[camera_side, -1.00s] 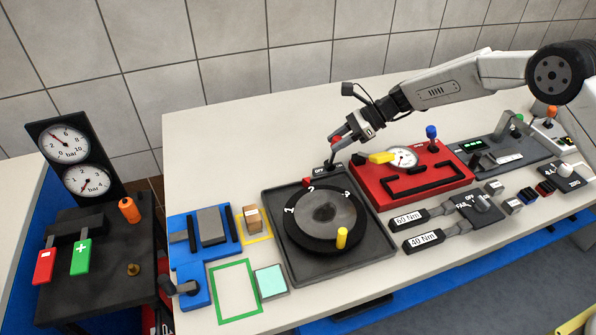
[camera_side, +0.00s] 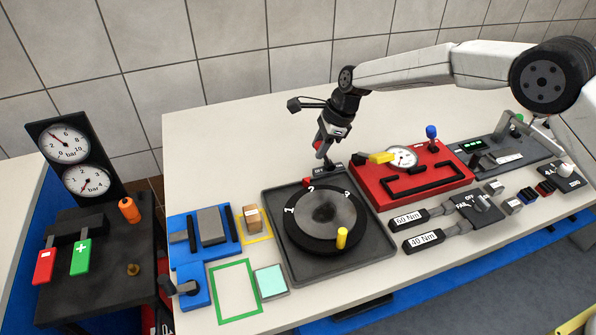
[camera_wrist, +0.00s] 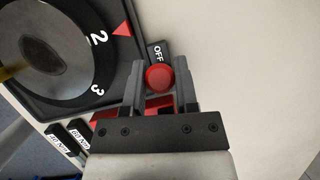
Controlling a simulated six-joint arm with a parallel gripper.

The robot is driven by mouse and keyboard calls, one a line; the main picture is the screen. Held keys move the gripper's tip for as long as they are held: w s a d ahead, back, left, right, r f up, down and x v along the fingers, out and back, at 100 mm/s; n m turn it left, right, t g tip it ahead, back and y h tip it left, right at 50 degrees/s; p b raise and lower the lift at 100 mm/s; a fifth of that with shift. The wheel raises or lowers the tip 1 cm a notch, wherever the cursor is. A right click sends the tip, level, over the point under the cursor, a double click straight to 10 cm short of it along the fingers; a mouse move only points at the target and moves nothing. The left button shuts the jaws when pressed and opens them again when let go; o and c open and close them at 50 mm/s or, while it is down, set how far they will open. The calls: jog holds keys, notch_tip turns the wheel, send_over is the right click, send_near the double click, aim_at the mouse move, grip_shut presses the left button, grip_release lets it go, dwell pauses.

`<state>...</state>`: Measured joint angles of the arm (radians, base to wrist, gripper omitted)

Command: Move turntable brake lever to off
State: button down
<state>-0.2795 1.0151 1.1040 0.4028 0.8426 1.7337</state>
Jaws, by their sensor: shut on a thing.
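The turntable brake lever, with a red round knob (camera_wrist: 159,77), stands at the back edge of the turntable. In the wrist view the knob sits between my fingertips beside the OFF label (camera_wrist: 157,52). My gripper (camera_side: 321,147) is shut on the lever near its top, above the dark label plate (camera_side: 321,171). The lever leans left in the side view, to the OFF side. The ON end of the plate is hidden in the wrist view. The turntable (camera_side: 325,213) has numbers and a yellow peg (camera_side: 342,238).
A red panel (camera_side: 428,183) with a gauge and a yellow handle stands close to the right of the lever. Blue fixtures (camera_side: 204,248) lie to the left. The bench behind the turntable (camera_side: 235,140) is clear.

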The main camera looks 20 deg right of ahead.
jog(key=shift+a+f+h, duration=0.1)
jog(key=shift+a+h, duration=0.15)
jog(key=shift+h, duration=0.15)
jog(key=shift+c, duration=1.8)
grip_release()
jog(key=v, duration=0.8)
